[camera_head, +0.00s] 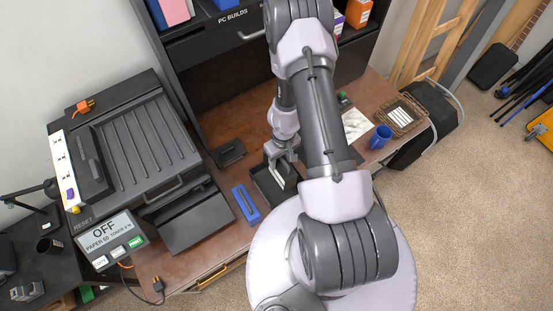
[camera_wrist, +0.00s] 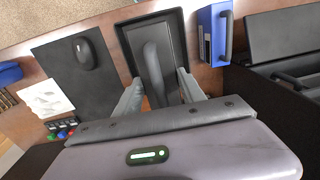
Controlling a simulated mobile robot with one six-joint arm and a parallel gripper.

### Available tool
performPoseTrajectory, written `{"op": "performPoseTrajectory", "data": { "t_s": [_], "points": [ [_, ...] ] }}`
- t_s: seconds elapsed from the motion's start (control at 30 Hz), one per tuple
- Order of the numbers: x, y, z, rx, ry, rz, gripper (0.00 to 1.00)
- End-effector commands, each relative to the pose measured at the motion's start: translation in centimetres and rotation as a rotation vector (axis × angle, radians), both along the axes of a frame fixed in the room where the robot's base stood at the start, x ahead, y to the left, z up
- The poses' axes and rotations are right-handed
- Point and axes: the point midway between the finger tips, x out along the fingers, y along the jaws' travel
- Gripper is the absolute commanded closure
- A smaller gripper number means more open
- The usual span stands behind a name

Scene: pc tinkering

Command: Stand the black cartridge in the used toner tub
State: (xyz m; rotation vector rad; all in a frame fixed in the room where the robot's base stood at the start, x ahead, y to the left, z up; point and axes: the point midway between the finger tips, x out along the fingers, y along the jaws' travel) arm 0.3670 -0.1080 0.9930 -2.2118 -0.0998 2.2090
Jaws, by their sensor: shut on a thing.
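My gripper (camera_wrist: 160,88) is shut on the black cartridge (camera_wrist: 172,58), a dark body with a curved raised handle between the two fingers. The cartridge is over the black used toner tub (camera_wrist: 121,38), and the tub's rim shows around its far end in the wrist view. I cannot tell whether it touches the tub floor. In the head view the tub (camera_head: 262,184) sits near the desk's front edge, with my gripper (camera_head: 281,163) at its far side. My arm and gripper hide much of the cartridge and part of the tub there.
A blue cartridge (camera_head: 245,203) lies just left of the tub. A small black object (camera_head: 229,153) lies behind it. The printer (camera_head: 145,150) with its open front tray (camera_head: 195,220) stands at left. A black mat with a mouse (camera_wrist: 85,53) and a blue mug (camera_head: 381,136) are on the other side.

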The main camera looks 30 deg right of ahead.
Motion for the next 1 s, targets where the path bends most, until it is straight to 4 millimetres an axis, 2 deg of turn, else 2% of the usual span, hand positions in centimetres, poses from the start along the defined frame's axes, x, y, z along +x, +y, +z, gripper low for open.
{"op": "performPoseTrajectory", "data": {
  "t_s": [0.3,0.5,1.0],
  "points": [
    [0.2,0.2,-0.2,-0.046,-0.012,0.003,1.00],
    [0.2,0.1,-3.8,-0.044,-0.010,0.000,1.00],
    [0.2,0.1,-11.3,-0.043,-0.009,-0.001,1.00]
  ]
}}
